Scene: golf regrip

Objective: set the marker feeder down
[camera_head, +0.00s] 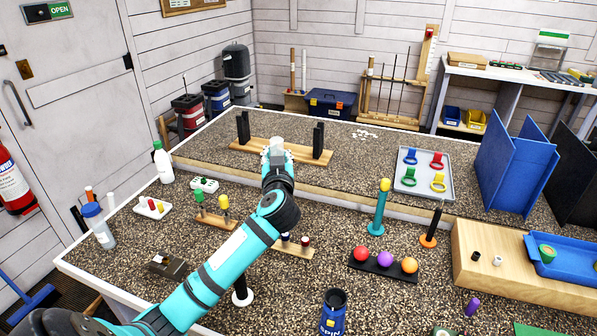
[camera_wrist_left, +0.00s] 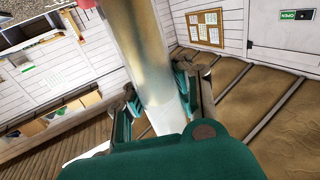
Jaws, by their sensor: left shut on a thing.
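The marker feeder appears to be the clear, yellowish tube (camera_wrist_left: 140,45) between my left fingers (camera_wrist_left: 163,100) in the left wrist view. Its lower end looks white. In the head view my left gripper (camera_head: 278,160) is over the back counter, in front of a wooden board with two black uprights (camera_head: 300,152). A pale top (camera_head: 277,142) shows at the gripper, probably the feeder's end. The gripper is shut on the tube. My arm hides most of the tube in the head view, and I cannot tell whether it touches the board. My right gripper is not in view.
Small white pieces (camera_head: 366,134) lie behind and right of the board. A grey tray with coloured rings (camera_head: 424,193) and blue panels (camera_head: 512,165) stand to the right. A teal post (camera_head: 379,208) and a black rack with coloured balls (camera_head: 384,267) stand nearer.

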